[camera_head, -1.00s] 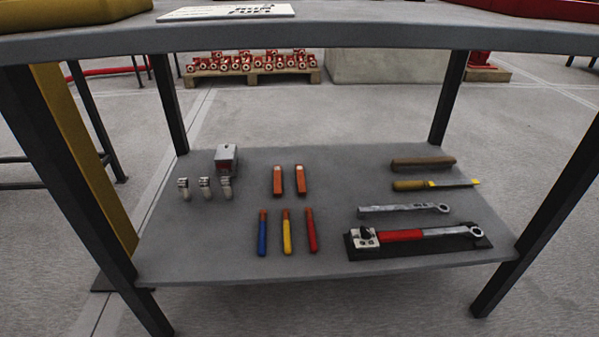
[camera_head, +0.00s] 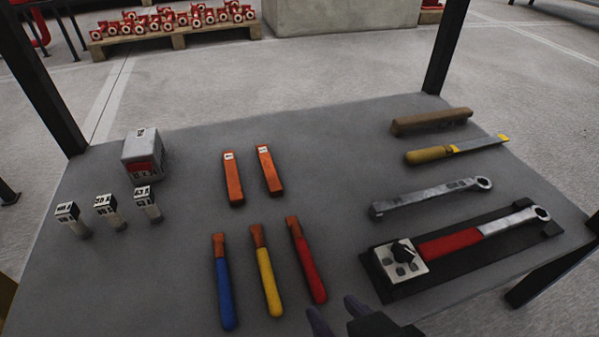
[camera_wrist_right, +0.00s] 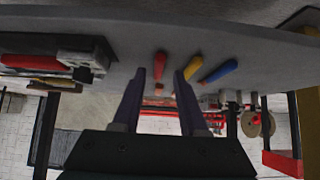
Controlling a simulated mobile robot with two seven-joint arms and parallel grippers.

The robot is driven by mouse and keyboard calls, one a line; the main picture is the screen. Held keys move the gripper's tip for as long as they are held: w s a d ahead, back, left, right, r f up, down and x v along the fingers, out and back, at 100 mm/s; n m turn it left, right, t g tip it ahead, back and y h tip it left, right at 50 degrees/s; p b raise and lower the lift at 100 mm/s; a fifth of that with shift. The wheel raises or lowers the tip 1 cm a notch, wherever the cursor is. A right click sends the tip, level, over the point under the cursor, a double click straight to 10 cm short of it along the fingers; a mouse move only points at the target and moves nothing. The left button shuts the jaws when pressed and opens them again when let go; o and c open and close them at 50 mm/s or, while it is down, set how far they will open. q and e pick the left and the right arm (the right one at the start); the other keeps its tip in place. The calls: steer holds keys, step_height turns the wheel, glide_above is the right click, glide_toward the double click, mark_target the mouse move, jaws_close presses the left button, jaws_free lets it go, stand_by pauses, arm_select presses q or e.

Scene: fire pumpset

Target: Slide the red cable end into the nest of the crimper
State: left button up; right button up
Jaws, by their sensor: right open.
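The red cable end (camera_head: 309,266) lies on the grey shelf with its copper tip pointing away from me. It also shows in the right wrist view (camera_wrist_right: 159,66), beyond the fingers. The crimper (camera_head: 450,245) lies on a black base to its right, with a pale square head at the left and a red handle grip. The dark fitting on the head covers part of it, and I cannot make out the nest. My right gripper (camera_head: 333,307) is at the bottom of the head view, open and empty, just nearer than the red cable end. My left gripper is not in view.
Blue (camera_head: 225,285) and yellow (camera_head: 267,280) cable ends lie left of the red one. Two orange bars (camera_head: 233,180), small labelled posts (camera_head: 107,208) and a grey box (camera_head: 143,155) sit farther left. A wrench (camera_head: 430,196), a file (camera_head: 455,150) and a brown bar (camera_head: 432,121) lie behind the crimper.

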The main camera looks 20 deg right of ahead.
mark_target(318, 288)
steer(key=b+x, duration=0.2)
steer(key=x, duration=0.1)
steer(key=shift+w+r, duration=0.1)
steer(key=shift+w, duration=0.1)
steer(key=shift+b+x, duration=0.9)
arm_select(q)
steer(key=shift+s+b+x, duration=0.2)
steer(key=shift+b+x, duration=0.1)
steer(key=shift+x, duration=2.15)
arm_select(e)
steer(key=shift+w+f, duration=0.25)
steer(key=shift+w, duration=0.1)
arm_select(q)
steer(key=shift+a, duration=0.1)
arm_select(e)
steer(key=shift+c, duration=0.2)
jaws_close()
steer(key=shift+r+p, duration=2.05)
steer(key=shift+p, duration=0.4)
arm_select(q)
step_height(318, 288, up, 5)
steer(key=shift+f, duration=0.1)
